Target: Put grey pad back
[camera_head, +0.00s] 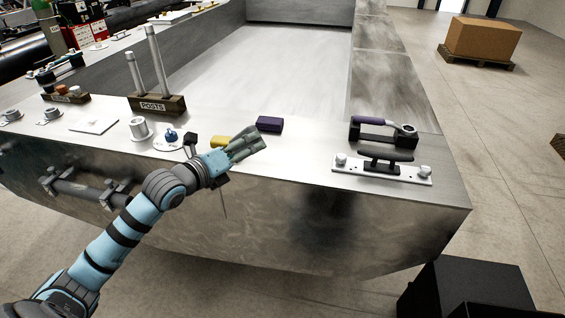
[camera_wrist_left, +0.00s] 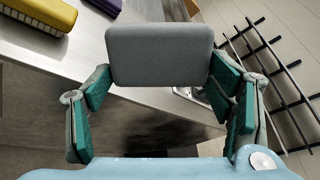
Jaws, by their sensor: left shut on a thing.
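The grey pad (camera_wrist_left: 160,55) is a rounded block that fills the upper middle of the left wrist view, between the fingers of my left gripper (camera_wrist_left: 160,100). The gripper is shut on it. In the head view my left gripper (camera_head: 243,147) is over the near edge of the metal deck, and I cannot clearly tell the pad from the fingers there. A yellow pad (camera_head: 217,141) lies just behind the gripper, partly hidden. A purple pad (camera_head: 269,124) lies behind and to the right. Both show at the upper left of the wrist view. My right gripper is not in view.
On the metal deck (camera_head: 310,145), a handle on a white plate (camera_head: 383,170) and a purple-gripped tool (camera_head: 385,128) are to the right. A posts block (camera_head: 158,104), a white plate (camera_head: 93,125), and small fittings are to the left. The deck between the purple pad and handle is clear.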

